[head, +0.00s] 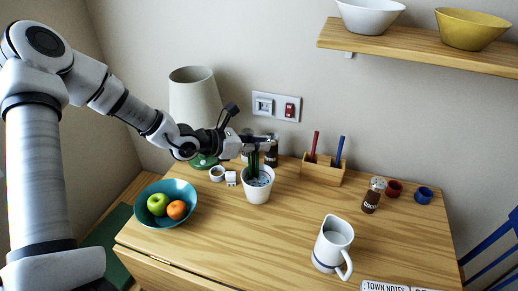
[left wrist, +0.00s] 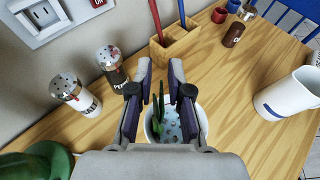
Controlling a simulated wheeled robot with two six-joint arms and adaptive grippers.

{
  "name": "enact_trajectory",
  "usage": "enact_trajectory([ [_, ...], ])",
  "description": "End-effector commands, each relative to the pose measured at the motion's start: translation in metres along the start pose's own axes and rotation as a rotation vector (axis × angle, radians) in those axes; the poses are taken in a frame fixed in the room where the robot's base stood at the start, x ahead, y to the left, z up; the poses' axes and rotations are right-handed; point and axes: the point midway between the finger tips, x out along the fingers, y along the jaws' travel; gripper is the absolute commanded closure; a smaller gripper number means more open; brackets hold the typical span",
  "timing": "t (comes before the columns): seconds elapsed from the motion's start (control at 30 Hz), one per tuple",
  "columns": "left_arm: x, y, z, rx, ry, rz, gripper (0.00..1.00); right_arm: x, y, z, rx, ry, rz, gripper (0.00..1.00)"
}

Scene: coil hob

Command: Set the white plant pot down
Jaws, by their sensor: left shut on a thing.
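The white plant pot (head: 257,194) stands upright at the middle left of the wooden table, with green leaves and pale pebbles inside. My left gripper (head: 258,146) is above it, shut on the plant's upright green leaves. In the left wrist view the fingers (left wrist: 160,100) flank the leaves (left wrist: 158,108), and the pot's white rim (left wrist: 203,122) shows around and below them. Whether the pot's base touches the table or hangs just above it, I cannot tell. My right gripper is not in view.
A teal bowl (head: 152,215) with fruit is on the left. A small cup (head: 217,174), shakers (left wrist: 68,90) and a wooden pen holder (head: 322,172) stand behind. A white jug (head: 327,246) is front right. The table between pot and jug is clear.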

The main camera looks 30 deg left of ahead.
Motion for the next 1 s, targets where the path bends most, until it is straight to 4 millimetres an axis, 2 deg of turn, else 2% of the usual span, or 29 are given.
enact_trajectory([
  [0.1,0.005,0.000,-0.012,-0.001,-0.001,0.001,1.00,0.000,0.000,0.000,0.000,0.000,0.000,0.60],
  [0.43,0.006,0.000,-0.017,-0.001,-0.003,0.002,1.00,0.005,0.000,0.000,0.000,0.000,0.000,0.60],
  [0.47,0.006,0.000,-0.017,-0.001,-0.001,0.001,0.75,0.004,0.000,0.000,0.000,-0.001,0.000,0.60],
  [0.5,0.006,0.000,-0.016,-0.001,-0.001,0.001,0.61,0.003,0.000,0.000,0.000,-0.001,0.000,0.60],
  [0.53,0.006,0.000,-0.016,-0.001,-0.001,0.001,0.57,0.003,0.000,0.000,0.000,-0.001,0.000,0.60],
  [0.87,0.004,0.000,-0.012,-0.001,-0.001,0.001,0.57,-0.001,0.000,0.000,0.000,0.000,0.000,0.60],
  [1.0,-0.008,0.002,-0.011,-0.006,-0.004,0.006,0.57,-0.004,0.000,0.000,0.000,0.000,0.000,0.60],
])
